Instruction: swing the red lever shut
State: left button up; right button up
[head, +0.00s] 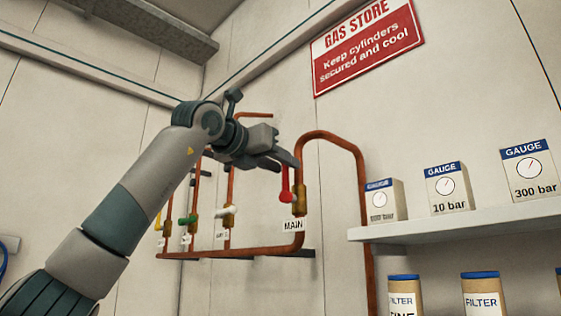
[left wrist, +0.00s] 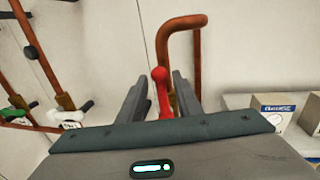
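The red lever (head: 286,184) is on the brass valve (head: 299,200) of the copper pipe, above the MAIN label (head: 293,225). In the head view it stands roughly upright, with a rounded red part at its lower end. My left gripper (head: 286,158) is at the lever's upper end and hides part of it. In the left wrist view, the red lever (left wrist: 161,92) shows between the two fingers of my left gripper (left wrist: 160,96). The fingers are apart, with a gap visible beside the lever; contact cannot be made out. My right gripper is in neither view.
Green (head: 187,220), white (head: 225,211) and yellow (head: 158,222) levers sit on pipes to the left. A tall copper pipe loop (head: 357,152) rises close on the right. A shelf (head: 455,223) with gauge boxes (head: 447,188) juts out farther right. The wall is behind.

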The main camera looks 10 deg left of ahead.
pick_arm(q)
grip_shut()
jog(key=shift+a, duration=0.1)
jog(key=w+a+f+n+g+h+b, duration=0.2)
jog(key=a+f+n, duration=0.4)
jog(key=n, duration=0.9)
jog(key=shift+w+a+f+n+g+b, duration=0.15)
jog(key=shift+w+f+n+g+b, duration=0.25)
jog(key=shift+w+f+g, duration=0.55)
jog(key=shift+w+r, duration=0.2)
jog(key=shift+r, duration=0.1)
